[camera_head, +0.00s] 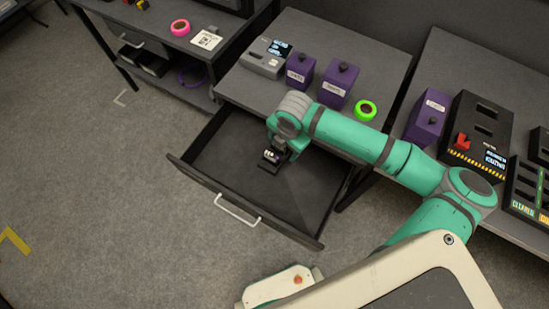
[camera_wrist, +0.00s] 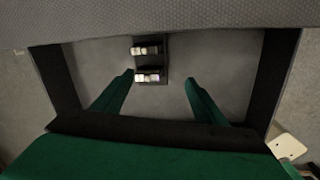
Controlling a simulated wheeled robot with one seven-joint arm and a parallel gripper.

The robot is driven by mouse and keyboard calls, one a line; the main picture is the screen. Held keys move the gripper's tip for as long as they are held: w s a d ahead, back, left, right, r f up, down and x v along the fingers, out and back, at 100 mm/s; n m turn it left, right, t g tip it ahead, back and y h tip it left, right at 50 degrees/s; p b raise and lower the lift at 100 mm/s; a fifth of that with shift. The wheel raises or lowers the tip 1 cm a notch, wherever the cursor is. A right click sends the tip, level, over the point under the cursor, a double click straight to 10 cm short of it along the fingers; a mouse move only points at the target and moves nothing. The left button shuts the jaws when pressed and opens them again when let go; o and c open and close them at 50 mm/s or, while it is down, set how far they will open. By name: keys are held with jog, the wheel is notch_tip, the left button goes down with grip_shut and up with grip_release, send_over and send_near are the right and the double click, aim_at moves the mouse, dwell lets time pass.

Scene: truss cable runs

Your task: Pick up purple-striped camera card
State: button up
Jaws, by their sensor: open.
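A small black holder (camera_wrist: 151,60) lies in the open drawer (camera_head: 285,228) and carries two small card-like pieces with pale faces. The far card (camera_wrist: 146,50) and the near card (camera_wrist: 149,75) sit one behind the other. I cannot make out a purple stripe on either, so I cannot tell which is the purple-striped one. My gripper (camera_wrist: 159,78) is open above the drawer, with its fingertips on either side of the near card and apart from it. In the head view my gripper (camera_head: 272,158) hides part of the holder.
The drawer walls stand around my gripper, and the desk top overhangs the drawer's back. On the desk are purple boxes (camera_head: 336,85), a grey device (camera_head: 265,60) and a green tape roll (camera_head: 366,110). A black console (camera_head: 478,130) stands at right.

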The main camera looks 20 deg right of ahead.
jog(key=w+a+r+n+g, duration=0.2)
jog(key=a+r, duration=0.1)
jog(key=a, duration=0.1)
send_over(271, 156)
notch_tip(271, 156, down, 5)
jog(key=shift+w+f, duration=0.1)
jog(key=shift+f, duration=2.75)
jog(key=c, duration=1.2)
jog(key=shift+o, duration=0.2)
